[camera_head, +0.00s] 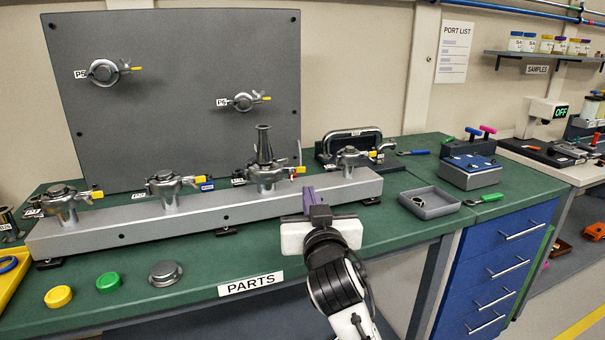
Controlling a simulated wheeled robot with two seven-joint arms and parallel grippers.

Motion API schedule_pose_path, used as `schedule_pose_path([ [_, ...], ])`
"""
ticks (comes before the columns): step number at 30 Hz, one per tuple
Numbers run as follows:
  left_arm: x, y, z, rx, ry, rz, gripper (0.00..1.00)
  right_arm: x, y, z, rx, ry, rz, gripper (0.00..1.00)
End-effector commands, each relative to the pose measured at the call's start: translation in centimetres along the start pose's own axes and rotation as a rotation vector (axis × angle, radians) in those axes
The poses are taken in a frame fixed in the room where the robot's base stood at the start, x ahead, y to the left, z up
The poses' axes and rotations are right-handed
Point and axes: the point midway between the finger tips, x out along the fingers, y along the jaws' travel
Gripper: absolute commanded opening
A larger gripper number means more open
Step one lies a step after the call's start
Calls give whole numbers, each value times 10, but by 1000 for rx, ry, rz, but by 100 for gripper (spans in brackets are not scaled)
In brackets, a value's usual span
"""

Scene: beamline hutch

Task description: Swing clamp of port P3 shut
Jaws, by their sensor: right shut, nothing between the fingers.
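A grey rail (215,207) carries several clamped ports in a row. The third from the left, which I take for P3 by its place, bears a tall tapered metal fitting (264,145). I cannot tell from here whether the clamp is fully closed. My right gripper (308,194) has purple fingers, shut and empty, just right of and in front of that clamp. My left gripper is out of view.
Neighbouring clamps stand left (170,184) and right (350,158) on the rail. A grey panel (180,140) with ports P5 and P6 rises behind. Yellow (58,296) and green (109,282) caps and a metal cap (165,272) lie in front. A grey tray (430,202) stands right.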

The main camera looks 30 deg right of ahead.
Motion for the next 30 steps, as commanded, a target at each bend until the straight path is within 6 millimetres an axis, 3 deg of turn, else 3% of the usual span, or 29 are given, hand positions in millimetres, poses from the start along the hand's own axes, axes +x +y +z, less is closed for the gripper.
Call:
schedule_pose_path([
  [6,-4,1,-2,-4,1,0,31,50,1,-2,-4,1,1,0],
  [12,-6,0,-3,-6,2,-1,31,83,1,-1,0,1,0,0],
  [18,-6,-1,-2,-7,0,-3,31,97,0,0,0,0,-1,0],
  [30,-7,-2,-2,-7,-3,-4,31,100,-2,0,-1,-1,-9,0],
])
